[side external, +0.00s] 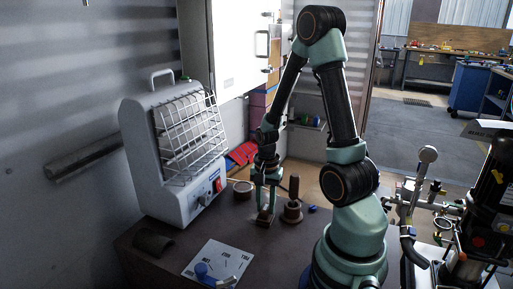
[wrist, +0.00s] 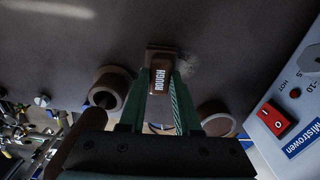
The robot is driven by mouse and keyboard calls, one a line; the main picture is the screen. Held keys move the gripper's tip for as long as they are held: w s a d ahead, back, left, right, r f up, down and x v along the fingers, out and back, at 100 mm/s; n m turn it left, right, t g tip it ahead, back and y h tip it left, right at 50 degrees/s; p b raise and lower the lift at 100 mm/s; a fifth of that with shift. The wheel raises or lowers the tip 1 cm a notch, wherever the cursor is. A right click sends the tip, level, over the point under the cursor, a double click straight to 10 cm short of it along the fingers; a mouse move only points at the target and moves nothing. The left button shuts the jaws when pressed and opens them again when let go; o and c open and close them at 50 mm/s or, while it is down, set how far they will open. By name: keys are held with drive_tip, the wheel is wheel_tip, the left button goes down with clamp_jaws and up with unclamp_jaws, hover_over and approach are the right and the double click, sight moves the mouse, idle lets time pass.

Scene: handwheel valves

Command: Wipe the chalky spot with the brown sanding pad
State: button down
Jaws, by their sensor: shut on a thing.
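My gripper (side external: 266,205) points down at the brown table and is shut on the brown sanding pad (side external: 266,218). In the wrist view, my gripper's green fingers (wrist: 162,88) hold the pad (wrist: 162,57) between them, and its face reads "ROUGH". The pad is at or very near the table top; I cannot tell for sure whether it touches. The chalky spot (wrist: 188,62) is a faint pale smudge on the table, just right of the pad in the wrist view. I cannot make it out in the side view.
A brown ring (side external: 243,190) and a brown spool with an upright dark handle (side external: 292,211) stand close on either side of my gripper. A grey heater (side external: 180,150) stands at the left. A white sheet (side external: 222,263) and a dark half-round piece (side external: 153,242) lie in front.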

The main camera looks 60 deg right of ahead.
drive_tip(key=shift+w+f, duration=0.15)
drive_tip(key=shift+w, duration=2.95)
drive_tip(key=shift+s, duration=3.5)
drive_tip(key=shift+s+r, duration=0.15)
drive_tip(key=shift+r, duration=0.5)
drive_tip(key=shift+s+r, duration=0.15)
drive_tip(key=shift+r, duration=3.3)
drive_tip(key=shift+a+f, duration=0.1)
drive_tip(key=shift+f, duration=0.05)
